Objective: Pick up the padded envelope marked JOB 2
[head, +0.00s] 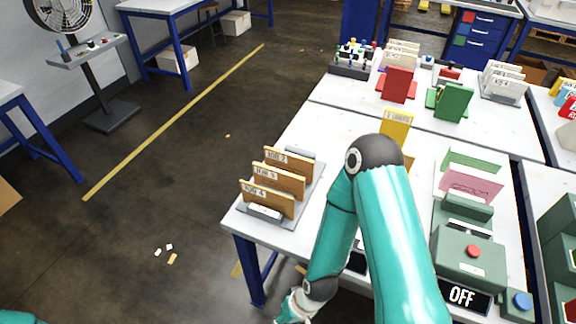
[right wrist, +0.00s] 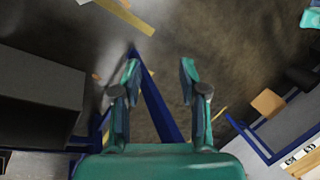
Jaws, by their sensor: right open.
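The tan padded envelope marked JOB 2 (head: 288,158) stands upright at the back of a grey rack (head: 316,187) near the white table's left edge. The JOB 3 envelope (head: 278,180) and JOB 4 envelope (head: 268,200) stand in front of it. In the right wrist view, my right gripper (right wrist: 158,75) is open with nothing between its fingers, over the floor and a blue table leg. It is low, in front of the table and apart from the envelopes. Part of the labelled envelopes (right wrist: 303,162) shows at that view's lower right corner. My left gripper is out of view.
My right arm crosses the table's front part and hides some of it. A yellow folder (head: 397,125) stands behind my arm. Floor left of the table is mostly clear.

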